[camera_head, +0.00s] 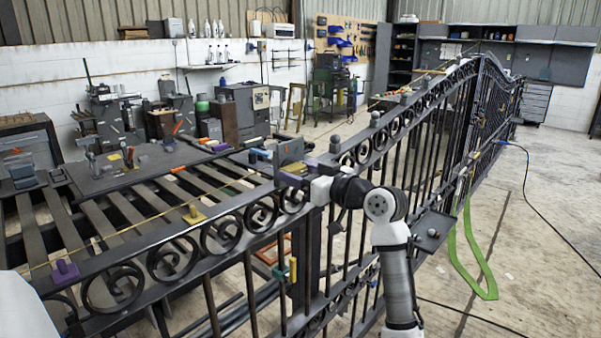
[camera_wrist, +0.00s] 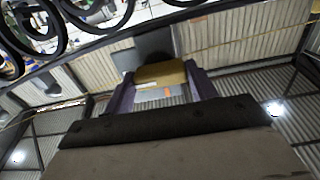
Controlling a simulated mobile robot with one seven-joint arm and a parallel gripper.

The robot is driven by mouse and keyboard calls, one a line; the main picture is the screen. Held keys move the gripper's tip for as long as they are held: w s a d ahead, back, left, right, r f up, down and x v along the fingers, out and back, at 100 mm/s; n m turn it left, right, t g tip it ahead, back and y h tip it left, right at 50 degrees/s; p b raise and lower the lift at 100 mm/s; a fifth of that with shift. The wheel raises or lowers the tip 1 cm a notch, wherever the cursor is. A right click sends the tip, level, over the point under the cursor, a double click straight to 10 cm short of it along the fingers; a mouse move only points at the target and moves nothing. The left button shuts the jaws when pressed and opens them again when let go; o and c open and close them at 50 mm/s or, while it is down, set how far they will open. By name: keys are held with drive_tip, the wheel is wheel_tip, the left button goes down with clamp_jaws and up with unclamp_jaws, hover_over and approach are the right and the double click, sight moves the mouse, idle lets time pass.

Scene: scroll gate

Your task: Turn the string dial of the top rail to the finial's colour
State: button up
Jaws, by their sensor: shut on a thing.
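My gripper (camera_head: 293,178) is at the top rail (camera_head: 205,217) of the dark gate, beside its scrolls. In the wrist view my gripper (camera_wrist: 160,78) has its two purple fingers on either side of a gold-brown block (camera_wrist: 160,72), shut on it. A grey face with a small orange mark shows just below the block. A yellow string (camera_head: 120,238) runs along the gate. I cannot tell which knob is the task's finial.
A purple block (camera_head: 65,270) and a gold block (camera_head: 193,213) sit along the rail at left. Grey knobs (camera_head: 375,118) stand along the rail at right. A green strap (camera_head: 485,285) hangs to the floor. Open floor lies at right.

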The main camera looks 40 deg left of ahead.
drive_tip(key=o, duration=1)
drive_tip(key=shift+d, duration=0.1)
drive_tip(key=d+b, duration=0.1)
drive_tip(key=d, duration=0.3)
drive_tip(key=d+b, duration=0.1)
drive_tip(key=d, duration=0.4)
drive_tip(key=s+d+b, duration=0.1)
drive_tip(key=d, duration=0.3)
drive_tip(key=shift+d+b, duration=0.35)
drive_tip(key=shift+b, duration=0.05)
drive_tip(key=shift+a, duration=0.1)
